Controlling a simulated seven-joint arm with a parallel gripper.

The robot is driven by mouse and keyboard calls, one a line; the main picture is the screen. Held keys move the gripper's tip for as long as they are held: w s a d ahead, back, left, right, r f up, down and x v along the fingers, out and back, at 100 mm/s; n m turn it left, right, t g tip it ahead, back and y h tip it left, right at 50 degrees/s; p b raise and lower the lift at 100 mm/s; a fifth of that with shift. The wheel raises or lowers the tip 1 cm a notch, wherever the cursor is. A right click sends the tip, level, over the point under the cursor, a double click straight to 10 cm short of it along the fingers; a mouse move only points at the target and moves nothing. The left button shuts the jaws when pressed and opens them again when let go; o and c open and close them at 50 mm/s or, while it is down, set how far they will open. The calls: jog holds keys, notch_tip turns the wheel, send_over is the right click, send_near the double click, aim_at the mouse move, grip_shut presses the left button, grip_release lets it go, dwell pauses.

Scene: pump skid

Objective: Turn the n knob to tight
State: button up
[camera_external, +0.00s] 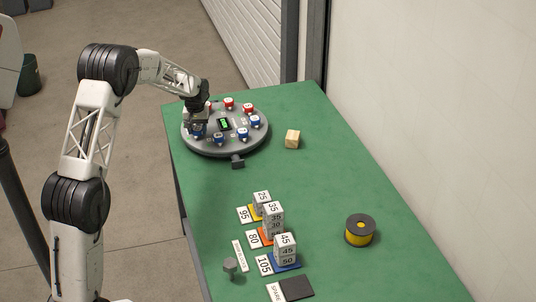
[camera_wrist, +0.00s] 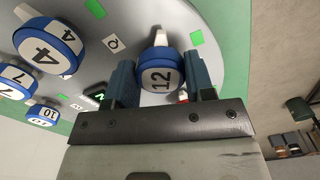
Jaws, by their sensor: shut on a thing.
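A round grey panel (camera_external: 222,149) stands at the far end of the green table, with a ring of red and blue knobs on it. My gripper (camera_external: 198,121) is over the panel's left side. In the wrist view my gripper (camera_wrist: 161,82) is shut on a blue knob marked 12 (camera_wrist: 161,76), one finger on each side. This knob's white pointer is toward the top of that view, near a green mark (camera_wrist: 196,38). Blue knobs marked 4 (camera_wrist: 45,50), 7 (camera_wrist: 12,80) and 10 (camera_wrist: 45,116) are to the left. I cannot make out which knob is n.
A small dark display with green characters (camera_external: 224,124) is at the panel's middle. The table between is clear.

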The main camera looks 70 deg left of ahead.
aim_at(197, 128)
jog(key=m, duration=0.5)
jog(key=shift+s+m, duration=0.1)
jog(key=shift+m, duration=0.2)
jog(key=m, duration=0.5)
jog(key=shift+m, duration=0.3)
jog(key=o, duration=0.9)
jog(key=shift+r, duration=3.9)
